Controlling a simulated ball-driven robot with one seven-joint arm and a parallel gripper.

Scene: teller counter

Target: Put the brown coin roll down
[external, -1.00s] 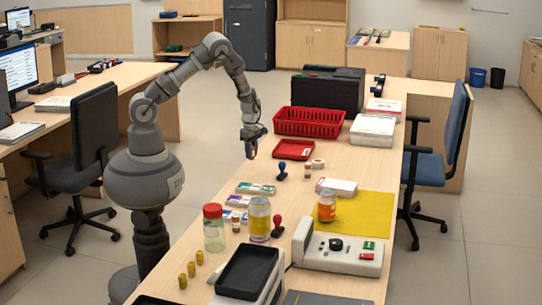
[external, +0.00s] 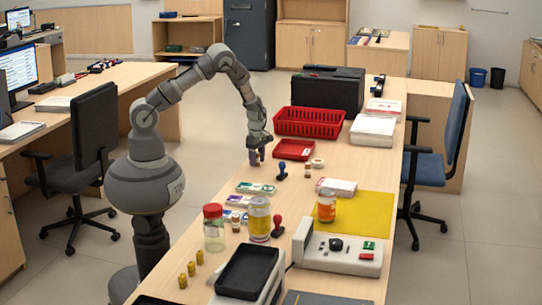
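My gripper (external: 258,154) points down over the left edge of the counter, beside the red tray (external: 295,149). A small purple-grey shape shows at its fingertips; I cannot tell whether it is a held roll or part of a finger. A small brown roll (external: 307,171) stands upright on the counter, right of the blue-handled stamp (external: 281,172). Another small brownish roll (external: 236,222) stands between the red-lidded jar (external: 214,231) and the yellow-labelled can (external: 259,219). I cannot tell which one is the brown coin roll.
Several yellow rolls (external: 191,268) stand at the near left. A red basket (external: 309,122) and a black case (external: 326,91) stand farther back. Banknote bundles (external: 255,188), a tape roll (external: 318,162) and a yellow mat (external: 364,219) lie on the counter. Bare wood shows below the red tray.

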